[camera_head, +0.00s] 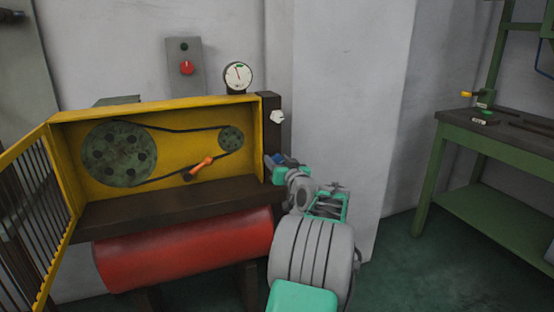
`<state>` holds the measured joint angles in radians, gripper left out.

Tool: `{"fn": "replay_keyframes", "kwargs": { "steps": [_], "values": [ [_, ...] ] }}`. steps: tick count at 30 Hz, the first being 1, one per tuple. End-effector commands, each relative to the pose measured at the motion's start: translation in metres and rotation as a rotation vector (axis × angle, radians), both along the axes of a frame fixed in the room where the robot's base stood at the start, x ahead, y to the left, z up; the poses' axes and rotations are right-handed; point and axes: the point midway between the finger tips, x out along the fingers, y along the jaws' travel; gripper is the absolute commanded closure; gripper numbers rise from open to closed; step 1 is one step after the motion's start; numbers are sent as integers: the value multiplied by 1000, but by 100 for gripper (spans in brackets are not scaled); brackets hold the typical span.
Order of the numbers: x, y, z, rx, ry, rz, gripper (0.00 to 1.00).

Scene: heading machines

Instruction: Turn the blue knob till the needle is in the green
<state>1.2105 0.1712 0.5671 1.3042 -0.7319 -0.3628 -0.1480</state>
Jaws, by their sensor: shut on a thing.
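The blue knob (278,158) is on the right side of the yellow-framed machine, low on its dark end post. The round white gauge (238,77) stands on top of the machine. Its thin red needle points up and slightly left. A small green mark shows near the top of the dial, just right of the needle tip; the dial is too small to read exactly.
A white knob (277,117) sits above the blue one on the dark post. An orange-handled lever (200,164) is inside the open housing by the belt pulleys. A red tank (183,249) lies below. A green workbench (490,137) stands right; floor before it is clear.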

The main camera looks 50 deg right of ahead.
Motion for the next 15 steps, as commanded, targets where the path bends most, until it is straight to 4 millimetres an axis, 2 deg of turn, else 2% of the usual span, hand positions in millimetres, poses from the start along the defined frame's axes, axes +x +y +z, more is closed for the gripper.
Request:
{"fn": "replay_keyframes", "kwargs": {
  "steps": [15],
  "values": [
    [-1, -3, 1, 412, -244, 0, 92]
  ]
}}
